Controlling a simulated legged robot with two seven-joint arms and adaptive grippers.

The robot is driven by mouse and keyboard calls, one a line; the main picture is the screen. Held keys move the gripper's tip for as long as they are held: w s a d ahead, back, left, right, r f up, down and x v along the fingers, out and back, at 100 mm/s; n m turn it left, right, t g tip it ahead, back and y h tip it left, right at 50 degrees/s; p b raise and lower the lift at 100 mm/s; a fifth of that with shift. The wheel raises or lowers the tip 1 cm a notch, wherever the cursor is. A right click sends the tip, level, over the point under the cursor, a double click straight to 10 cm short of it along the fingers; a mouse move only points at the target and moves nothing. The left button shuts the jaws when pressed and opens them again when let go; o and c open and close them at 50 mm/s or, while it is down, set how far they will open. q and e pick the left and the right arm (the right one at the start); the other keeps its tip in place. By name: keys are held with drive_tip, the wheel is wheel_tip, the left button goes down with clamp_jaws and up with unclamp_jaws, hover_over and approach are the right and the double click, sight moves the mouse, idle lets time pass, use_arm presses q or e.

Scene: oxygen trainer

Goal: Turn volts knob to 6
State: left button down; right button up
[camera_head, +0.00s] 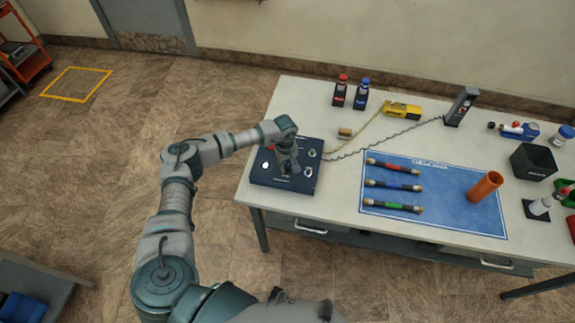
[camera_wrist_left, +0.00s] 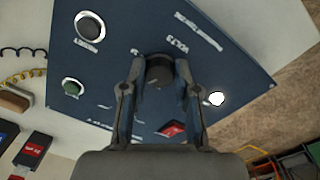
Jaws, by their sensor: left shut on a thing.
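The dark blue control panel (camera_head: 300,187) lies on the left end of the table. In the left wrist view the panel (camera_wrist_left: 225,75) fills most of the picture, upside down. The black volts knob (camera_wrist_left: 159,71) sits beside the "VOLTS" lettering. My left gripper (camera_wrist_left: 159,78) is shut on this knob, with one finger on each side. In the head view my left gripper (camera_head: 288,167) is over the panel and hides the knob. The knob's pointer and the number it stands at cannot be read. My right gripper is not in view.
Another black knob (camera_wrist_left: 90,26), a green button (camera_wrist_left: 73,88), a red switch (camera_wrist_left: 171,128) and a white light (camera_wrist_left: 216,99) are on the panel. A blue mat (camera_head: 440,222) with several coloured tubes lies to the right. A small brown block (camera_head: 345,133) is behind the panel.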

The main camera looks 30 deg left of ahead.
use_arm(q)
drive_tip(key=n, duration=1.1)
drive_tip(key=shift+w+y, duration=0.1)
drive_tip(key=shift+y, duration=0.2)
drive_tip(key=n, duration=0.6)
drive_tip(key=shift+r+n, duration=0.1)
drive_tip(key=shift+n, duration=0.3)
drive_tip(key=n, duration=0.5)
drive_tip(key=shift+w+p, duration=0.15)
drive_tip(key=shift+p, duration=0.25)
drive_tip(key=c, duration=1.1)
unclamp_jaws()
drive_tip(key=shift+o, duration=1.2)
